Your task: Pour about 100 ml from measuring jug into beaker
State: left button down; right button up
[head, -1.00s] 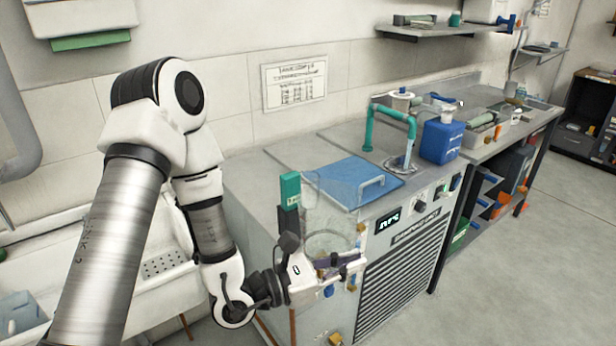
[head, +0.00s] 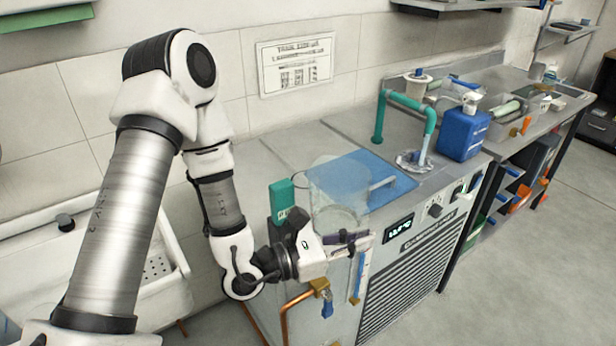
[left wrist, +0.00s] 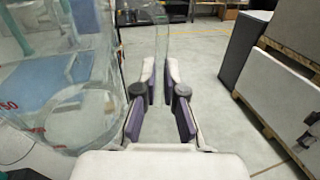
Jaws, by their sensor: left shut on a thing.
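A clear measuring jug (head: 340,196) is in the head view, in front of the blue lid on the grey bench unit. It looks empty, but its transparency makes this hard to judge. It appears roughly upright. My left gripper (head: 348,241) is shut on the jug's handle side. In the left wrist view the jug (left wrist: 62,85) fills the left side, with red marks on its wall, and its clear handle passes between the fingers of my left gripper (left wrist: 158,90). I cannot make out a beaker in either view. My right gripper is not in view.
A green tap (head: 408,103) and a blue bottle (head: 463,133) stand behind the blue lid (head: 392,172). A white sink (head: 150,262) is at left. Open floor (head: 540,260) lies at right.

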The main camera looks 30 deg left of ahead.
pick_arm(q)
notch_tip(320, 180, down, 6)
jog(key=b, duration=0.5)
jog(key=shift+s, duration=0.2)
jog(key=shift+d+r, duration=0.1)
jog(key=r+n+p, duration=0.1)
jog(key=r+p, duration=0.1)
jog(key=r, duration=0.1)
jog(key=r+n+p, duration=0.1)
jog(key=r+p, duration=0.2)
jog(key=a+r+n+p, duration=0.1)
jog(key=r+p, duration=0.1)
jog(key=r, duration=0.2)
jog(key=shift+w+a, duration=0.1)
jog(key=shift+w, duration=0.25)
jog(key=w+a+r+n+p, duration=0.4)
jog(key=a+r+n+p, duration=0.1)
jog(key=n+p, duration=0.4)
jog(key=shift+a+p, duration=0.4)
jog(key=shift+p, duration=0.95)
